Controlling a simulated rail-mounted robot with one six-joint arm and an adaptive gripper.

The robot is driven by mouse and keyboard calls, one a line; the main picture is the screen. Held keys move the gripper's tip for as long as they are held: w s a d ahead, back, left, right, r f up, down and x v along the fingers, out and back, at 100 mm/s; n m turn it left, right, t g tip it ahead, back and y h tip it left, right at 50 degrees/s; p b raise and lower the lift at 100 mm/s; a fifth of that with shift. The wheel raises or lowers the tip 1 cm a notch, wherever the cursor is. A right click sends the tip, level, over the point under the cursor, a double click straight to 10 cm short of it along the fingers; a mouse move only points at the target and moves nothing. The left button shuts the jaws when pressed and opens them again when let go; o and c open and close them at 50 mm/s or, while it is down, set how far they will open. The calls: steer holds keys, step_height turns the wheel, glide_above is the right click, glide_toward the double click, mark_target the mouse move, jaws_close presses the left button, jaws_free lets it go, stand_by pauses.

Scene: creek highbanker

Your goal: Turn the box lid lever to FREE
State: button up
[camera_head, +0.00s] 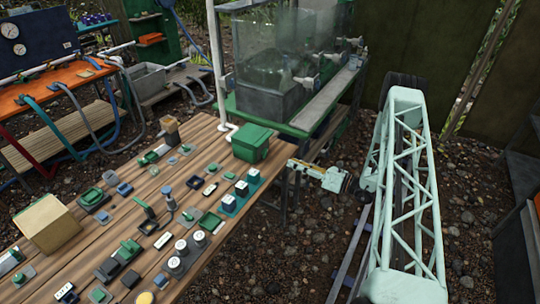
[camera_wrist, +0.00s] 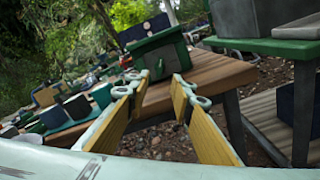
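A green lidded box (camera_head: 251,143) stands at the far right corner of the wooden table, its lid down. I cannot tell whether that fitting is the lid lever, and no FREE marking is readable. My gripper (camera_head: 292,163) is right of the box, off the table's edge. In the wrist view my gripper (camera_wrist: 157,88) has its yellow fingers spread with nothing between them, apart from the box.
The wooden table (camera_head: 150,223) holds several small switches, knobs and blocks left of the box. A clear-walled tank (camera_head: 285,62) on a green stand is behind it. A white upright pipe (camera_head: 217,60) rises close behind the box. Gravel lies open on the right.

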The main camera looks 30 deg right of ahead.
mark_target(264, 153)
steer(key=shift+w, duration=0.1)
steer(key=shift+b+x, duration=0.4)
steer(key=shift+x, duration=6.45)
steer(key=shift+c, duration=0.2)
jaws_close()
